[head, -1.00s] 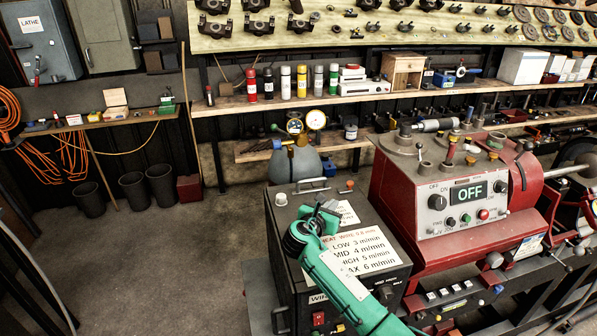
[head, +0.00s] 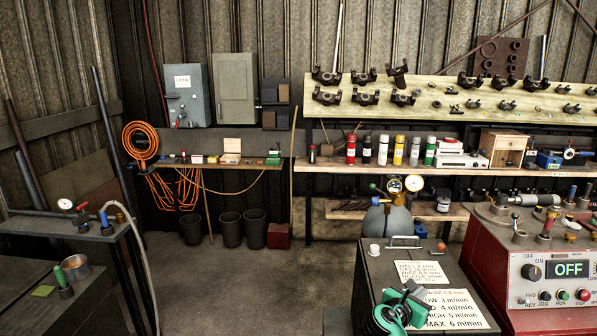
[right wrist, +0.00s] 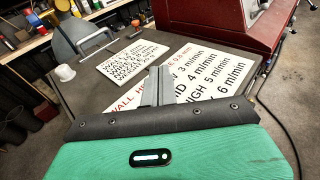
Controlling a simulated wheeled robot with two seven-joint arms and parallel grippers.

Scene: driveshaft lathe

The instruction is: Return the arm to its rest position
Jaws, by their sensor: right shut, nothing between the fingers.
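My right gripper (head: 410,292) is green and black and shows at the bottom of the head view, in front of the dark welder box (head: 378,262) with white label sheets on its top. In the right wrist view the gripper's grey fingers (right wrist: 158,86) are together with nothing between them. They are over the sheet of m/min settings (right wrist: 205,85); whether they touch it I cannot tell. Most of my right arm is out of the head view. My left gripper is not in view.
The red lathe (head: 508,262) with its OFF display stands right of the welder box. A bench (head: 85,232) with gauges is at the left. Bins (head: 231,229) stand by the back wall under shelves. Open floor (head: 235,285) lies between bench and box.

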